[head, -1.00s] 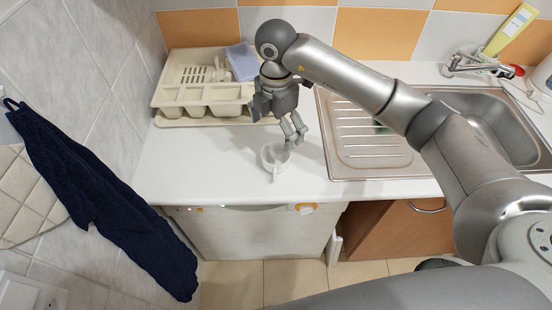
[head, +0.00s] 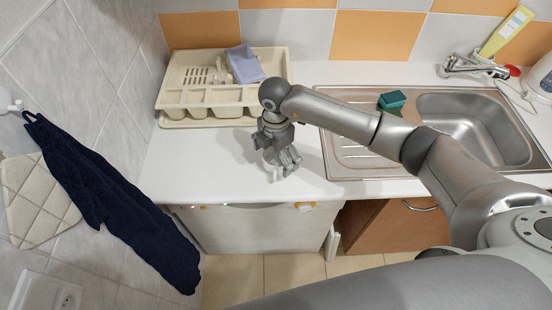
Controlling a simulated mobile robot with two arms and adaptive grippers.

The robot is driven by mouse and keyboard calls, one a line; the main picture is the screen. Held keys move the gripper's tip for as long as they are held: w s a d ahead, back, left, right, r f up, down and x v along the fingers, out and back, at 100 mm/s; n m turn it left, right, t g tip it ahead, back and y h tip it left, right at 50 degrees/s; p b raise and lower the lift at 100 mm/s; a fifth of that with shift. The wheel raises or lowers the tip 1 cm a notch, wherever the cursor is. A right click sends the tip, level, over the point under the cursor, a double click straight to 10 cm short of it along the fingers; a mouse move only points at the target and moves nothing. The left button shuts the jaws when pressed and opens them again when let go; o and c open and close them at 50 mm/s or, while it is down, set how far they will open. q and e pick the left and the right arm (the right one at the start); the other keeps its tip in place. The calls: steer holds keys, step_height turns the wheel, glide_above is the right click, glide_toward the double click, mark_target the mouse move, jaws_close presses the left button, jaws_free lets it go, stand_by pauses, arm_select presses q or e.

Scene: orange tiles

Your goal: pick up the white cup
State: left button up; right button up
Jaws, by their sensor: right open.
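The white cup (head: 268,158) stands on the white counter near its front edge, with its handle toward the edge. My right gripper (head: 281,164) is down at the cup, open, with its fingers around or right beside it. The fingers and wrist hide much of the cup, so I cannot tell whether they touch it. My left gripper is not in view.
A cream dish rack (head: 176,113) with a bluish cloth (head: 245,64) stands behind the gripper. A steel sink (head: 345,156) with a green sponge (head: 392,100) lies to the right. A dark blue towel (head: 108,205) hangs at the left. The counter left of the cup is clear.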

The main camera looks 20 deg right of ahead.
steer(key=c, duration=1.2)
steer(key=shift+r, duration=0.1)
steer(key=shift+c, duration=0.2)
